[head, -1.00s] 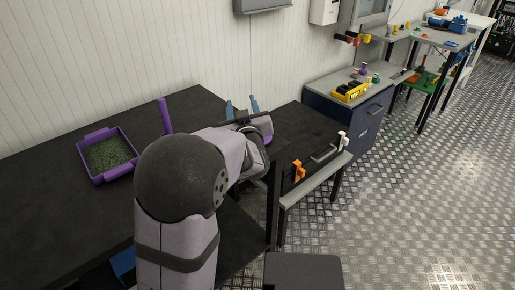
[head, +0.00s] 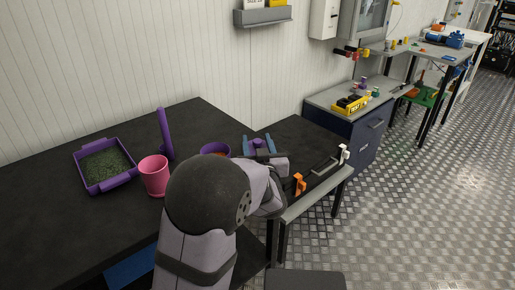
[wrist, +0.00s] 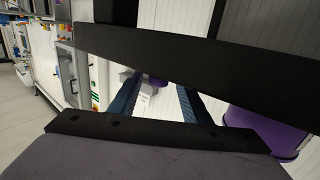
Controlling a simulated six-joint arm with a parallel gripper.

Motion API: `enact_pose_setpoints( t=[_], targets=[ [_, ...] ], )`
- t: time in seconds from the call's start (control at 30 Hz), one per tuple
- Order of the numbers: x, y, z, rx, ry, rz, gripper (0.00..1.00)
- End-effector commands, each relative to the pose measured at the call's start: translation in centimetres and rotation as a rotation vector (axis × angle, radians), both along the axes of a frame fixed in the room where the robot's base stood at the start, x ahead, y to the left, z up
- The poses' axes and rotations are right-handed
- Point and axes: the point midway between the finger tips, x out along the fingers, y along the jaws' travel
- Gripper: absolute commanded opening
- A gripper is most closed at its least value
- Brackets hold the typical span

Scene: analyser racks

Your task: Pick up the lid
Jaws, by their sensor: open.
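My gripper (head: 257,137) has two blue fingers spread apart at the far right part of the black table. A small purple piece (head: 258,144) shows between the fingers in the head view; it may be the lid, but I cannot tell for sure. In the wrist view, a purple piece (wrist: 156,82) also shows beyond and between the fingers. I cannot see whether either finger touches it. A larger purple object (wrist: 265,132) stands to the right of the fingers in the wrist view, partly hidden by my gripper's dark bar.
A pink cup (head: 154,176) and a purple cup with orange inside (head: 215,149) stand near my arm. An upright purple post (head: 165,134) and a purple tray (head: 78,166) of green material are to the left. An orange clip (head: 299,184) is on the right.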

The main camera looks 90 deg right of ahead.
Motion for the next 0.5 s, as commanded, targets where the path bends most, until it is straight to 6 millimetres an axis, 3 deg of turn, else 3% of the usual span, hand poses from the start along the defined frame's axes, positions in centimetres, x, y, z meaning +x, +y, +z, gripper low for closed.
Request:
enact_pose_setpoints(
  t=[0.3, 0.5],
  targets=[
    [0.5, -3.7, -0.6, 0.0, 0.001, 0.001, 0.43],
    [0.7, -4.7, -0.6, 0.0, 0.0, 0.0, 0.43]
  ],
)
